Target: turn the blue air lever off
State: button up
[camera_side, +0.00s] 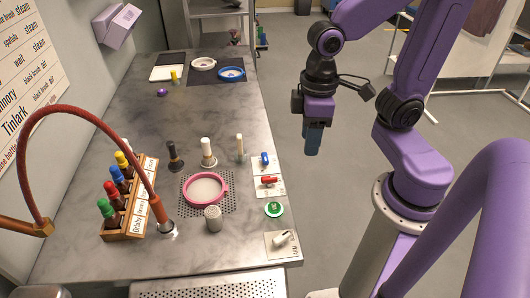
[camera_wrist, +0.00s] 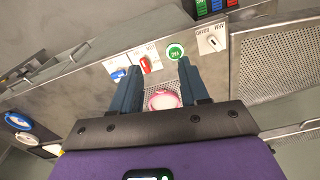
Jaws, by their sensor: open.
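The blue air lever (camera_side: 265,158) sits on a white labelled plate at the right edge of the counter, above the red lever's plate in the side view. In the wrist view the blue lever (camera_wrist: 118,74) shows just left of my left finger; its exact angle is too small to tell. My gripper (camera_side: 312,150) hangs in the air to the right of the counter, apart from the lever. In the wrist view its two fingers (camera_wrist: 160,80) are spread with nothing between them.
A red lever (camera_side: 269,181), a green round button (camera_side: 274,209) and a white switch (camera_side: 282,238) line the same edge. A pink-rimmed dish (camera_side: 223,187), upright tools and a rack of coloured bottles (camera_side: 124,215) stand on the counter (camera_side: 135,100). A red hose (camera_side: 75,108) arches at left.

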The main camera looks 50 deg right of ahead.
jog(key=w+d+m, duration=0.1)
jog(key=w+m, duration=0.7)
jog(key=w, duration=0.1)
jog(key=m, duration=0.8)
send_over(265, 156)
notch_tip(265, 156, down, 17)
jog(key=shift+a+r, duration=0.1)
jog(key=shift+r, duration=0.1)
jog(key=shift+c, duration=0.3)
grip_shut()
